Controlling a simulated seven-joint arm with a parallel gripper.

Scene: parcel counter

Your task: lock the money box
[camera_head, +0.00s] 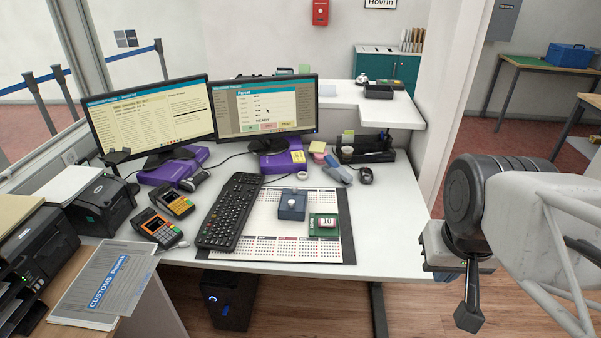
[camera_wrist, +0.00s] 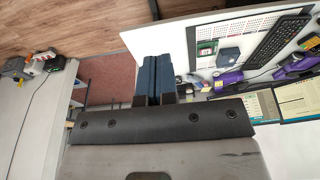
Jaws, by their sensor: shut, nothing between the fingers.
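A small blue box (camera_head: 292,206) with a pale round knob on top sits on the desk mat, left of a green block marked 10; it looks like the money box. In the wrist view the blue box (camera_wrist: 228,57) is small, up and right of my fingers. Whether it is locked is not visible. My gripper (camera_wrist: 154,60) is shut and empty, its dark blue fingers together, clear of the box. My arm is at the right of the head view, beyond the desk's right edge.
The green block (camera_head: 323,222) is close beside the box. A keyboard (camera_head: 230,211) lies to the left, a mouse (camera_head: 366,175) behind right. Monitors (camera_head: 265,107) stand at the back. A larger blue case (camera_head: 568,57) rests on a far table. The desk's right front is clear.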

